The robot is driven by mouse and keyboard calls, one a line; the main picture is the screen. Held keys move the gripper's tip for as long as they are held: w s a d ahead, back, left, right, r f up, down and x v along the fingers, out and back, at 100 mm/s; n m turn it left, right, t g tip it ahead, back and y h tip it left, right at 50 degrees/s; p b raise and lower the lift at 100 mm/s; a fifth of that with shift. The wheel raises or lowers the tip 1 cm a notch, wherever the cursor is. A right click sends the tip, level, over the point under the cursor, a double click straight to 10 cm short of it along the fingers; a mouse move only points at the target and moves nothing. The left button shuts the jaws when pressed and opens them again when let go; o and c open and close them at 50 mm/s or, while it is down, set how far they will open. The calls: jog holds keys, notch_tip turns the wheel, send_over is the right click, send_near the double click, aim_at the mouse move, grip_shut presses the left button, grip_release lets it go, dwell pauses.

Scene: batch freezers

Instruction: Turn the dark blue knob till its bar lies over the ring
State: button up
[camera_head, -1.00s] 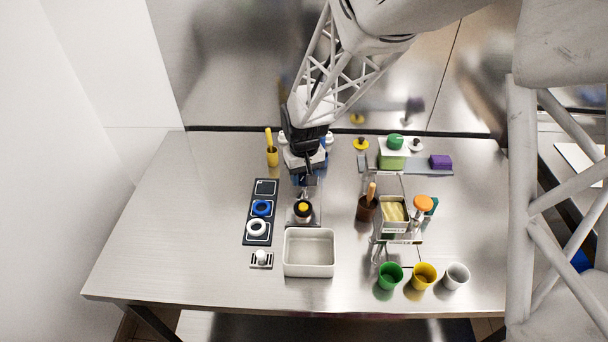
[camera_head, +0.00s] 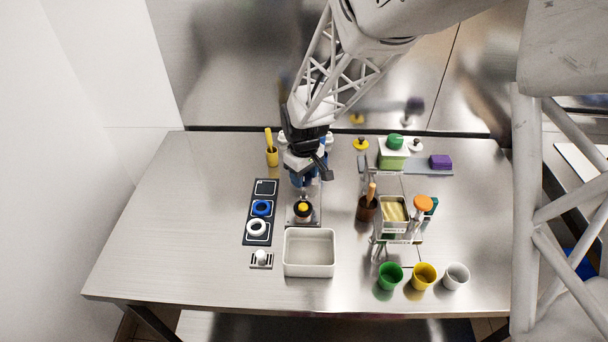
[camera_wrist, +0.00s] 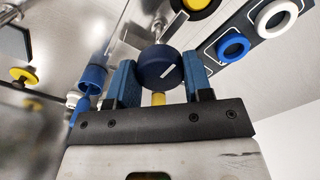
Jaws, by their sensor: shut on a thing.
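The dark blue knob (camera_wrist: 157,64) sits between the two blue fingers of my gripper (camera_wrist: 161,80) in the wrist view. My gripper is shut on it. A short white bar (camera_wrist: 168,71) on the knob's face lies slanted, rising to the right. A yellow piece (camera_wrist: 158,98) shows just below the knob, between the fingers; I cannot tell whether it belongs to the ring. I cannot make out the ring for certain. In the head view my gripper (camera_head: 304,184) is over the table behind the black, yellow-topped piece, and it hides the knob.
A black, yellow-topped piece (camera_head: 303,209) stands close in front of my gripper. A dark panel (camera_head: 248,217) with blue and white rings lies to the left. An empty tray (camera_head: 309,270) is in front. A brown pot (camera_head: 366,209) stands to the right. The table's left side is clear.

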jog(key=o, duration=0.9)
jog(key=shift+r, duration=0.2)
jog(key=shift+r, duration=3.75)
